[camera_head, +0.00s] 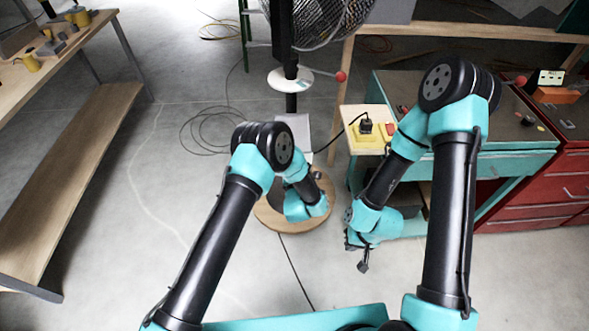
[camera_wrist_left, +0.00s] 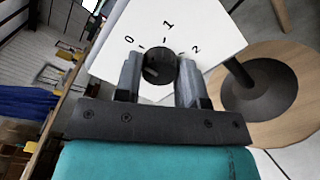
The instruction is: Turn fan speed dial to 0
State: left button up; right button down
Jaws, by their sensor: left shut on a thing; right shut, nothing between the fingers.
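The fan speed dial (camera_wrist_left: 158,66) is a dark round knob on a white panel (camera_wrist_left: 205,28) printed 0, 1 and 2, seen in the left wrist view. My left gripper (camera_wrist_left: 160,76) has one finger on each side of the knob and is shut on it. I cannot tell which number the knob points to. In the head view the panel (camera_head: 297,128) is on the fan's pole, and my left arm hides the dial and left fingertips. The caged fan (camera_head: 325,18) is at the top. My right gripper (camera_head: 363,267) is shut and empty, pointing down, away from the fan.
The fan stands on a round wooden base (camera_head: 268,216). A teal workbench (camera_head: 520,165) and red drawer cabinet (camera_head: 560,190) are at right. A wooden bench (camera_head: 65,190) is at left. Cable loops (camera_head: 205,130) lie on the floor; the left floor is mostly clear.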

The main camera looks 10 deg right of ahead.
dwell(0.4)
pick_arm(q)
jog(key=o, duration=0.9)
jog(key=shift+s, duration=0.1)
jog(key=s, duration=1.1)
jog(key=s+a, duration=0.1)
jog(key=s, duration=0.5)
jog(key=shift+s+a, duration=0.1)
